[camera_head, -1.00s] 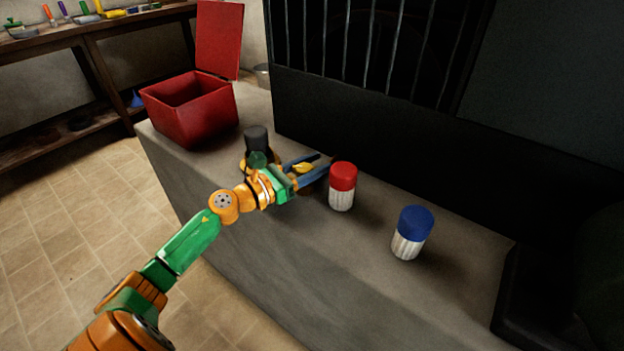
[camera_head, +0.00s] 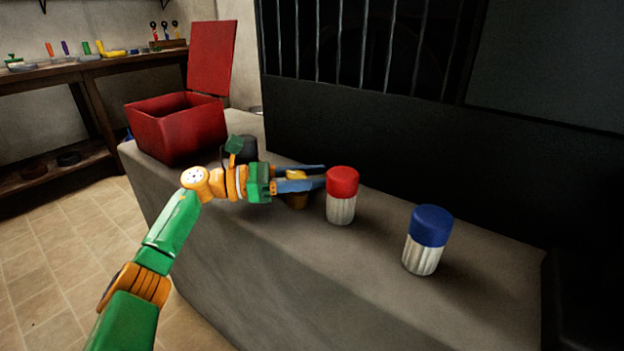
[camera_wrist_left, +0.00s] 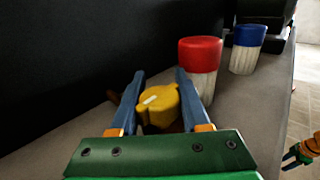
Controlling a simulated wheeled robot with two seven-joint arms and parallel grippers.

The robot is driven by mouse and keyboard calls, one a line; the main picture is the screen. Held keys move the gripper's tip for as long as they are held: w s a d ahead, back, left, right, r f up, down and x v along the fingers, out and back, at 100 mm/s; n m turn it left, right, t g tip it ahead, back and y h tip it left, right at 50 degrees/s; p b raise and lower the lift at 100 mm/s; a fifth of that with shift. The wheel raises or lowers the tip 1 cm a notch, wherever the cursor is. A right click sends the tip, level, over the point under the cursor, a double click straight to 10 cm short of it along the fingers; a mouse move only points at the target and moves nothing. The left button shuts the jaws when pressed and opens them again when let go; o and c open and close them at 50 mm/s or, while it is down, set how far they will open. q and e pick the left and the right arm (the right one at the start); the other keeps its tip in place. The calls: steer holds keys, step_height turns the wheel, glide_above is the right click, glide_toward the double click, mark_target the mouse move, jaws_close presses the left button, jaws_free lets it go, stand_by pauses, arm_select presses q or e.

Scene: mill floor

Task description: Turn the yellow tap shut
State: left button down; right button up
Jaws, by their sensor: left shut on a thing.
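The yellow tap (camera_head: 296,175) stands on the grey counter, with a brownish-gold body below its handle. In the left wrist view its rounded handle (camera_wrist_left: 158,105), with a pale mark on top, sits between the two blue fingers. My left gripper (camera_head: 318,176) is shut on this handle, and its fingertips reach past it toward the red-capped jar. The fingers hide part of the tap in the head view.
A red-capped jar (camera_head: 341,196) stands close beyond my fingertips. A blue-capped jar (camera_head: 428,240) stands farther right. A dark cylinder (camera_head: 246,148) stands behind my wrist. An open red box (camera_head: 180,130) is at the counter's left end. A dark barred wall rises behind.

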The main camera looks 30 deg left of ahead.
arm_select(q)
steer(key=shift+f, duration=0.1)
steer(key=shift+c, duration=1.9)
jaws_free()
steer(key=b+v, duration=0.1)
steer(key=v, duration=0.5)
steer(key=shift+s+a, duration=0.25)
steer(key=shift+a, duration=0.05)
steer(key=shift+s+a, duration=0.1)
